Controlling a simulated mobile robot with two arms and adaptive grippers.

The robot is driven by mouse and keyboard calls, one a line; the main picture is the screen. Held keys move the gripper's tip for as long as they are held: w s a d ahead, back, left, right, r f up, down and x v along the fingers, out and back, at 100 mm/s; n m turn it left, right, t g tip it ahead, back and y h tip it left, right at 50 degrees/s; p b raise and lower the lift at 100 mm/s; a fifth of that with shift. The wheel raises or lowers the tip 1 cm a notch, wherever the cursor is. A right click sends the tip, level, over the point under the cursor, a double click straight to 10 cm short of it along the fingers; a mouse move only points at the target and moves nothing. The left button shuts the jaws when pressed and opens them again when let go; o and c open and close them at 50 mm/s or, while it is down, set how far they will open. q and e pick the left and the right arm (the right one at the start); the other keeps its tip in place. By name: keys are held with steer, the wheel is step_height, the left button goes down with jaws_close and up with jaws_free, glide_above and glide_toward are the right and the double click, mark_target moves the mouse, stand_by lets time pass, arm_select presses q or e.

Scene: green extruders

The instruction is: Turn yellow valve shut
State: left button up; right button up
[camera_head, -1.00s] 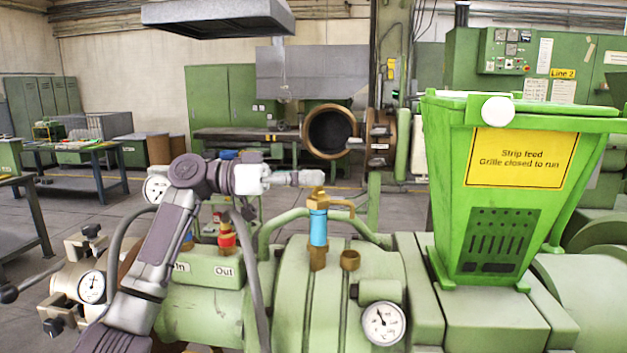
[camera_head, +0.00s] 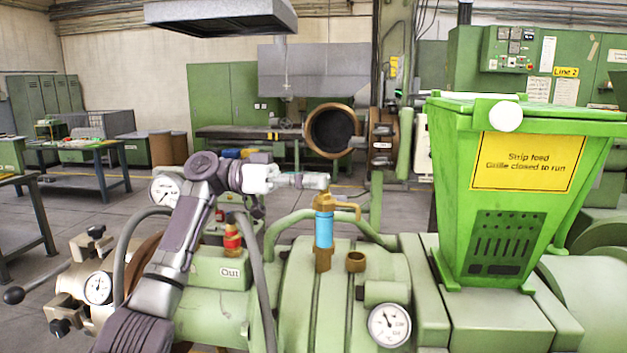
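A brass-yellow valve fitting (camera_head: 324,202) with a side lever (camera_head: 347,208) tops an upright blue-sleeved pipe (camera_head: 323,230) on the green extruder barrel (camera_head: 335,300). No other plainly yellow valve shows. My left gripper (camera_head: 318,181) points right, with its fingertips just above and left of the brass fitting in the picture. I cannot tell whether they touch it. The fingers are seen side-on, so their opening is unclear. My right gripper is not in view.
A red valve (camera_head: 232,240) stands left of the pipe above the "Out" label. A hose (camera_head: 262,280) arches beside my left arm. A bright green hopper (camera_head: 520,200) stands to the right. A gauge (camera_head: 389,325) sits in front, and a short brass stub (camera_head: 356,261) beside the pipe.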

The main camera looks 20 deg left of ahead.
arm_select(q)
steer(key=shift+o, duration=0.7)
steer(key=s+a, duration=0.2)
steer(key=a, duration=0.9)
steer(key=shift+a, duration=0.4)
steer(key=shift+s+f, duration=0.15)
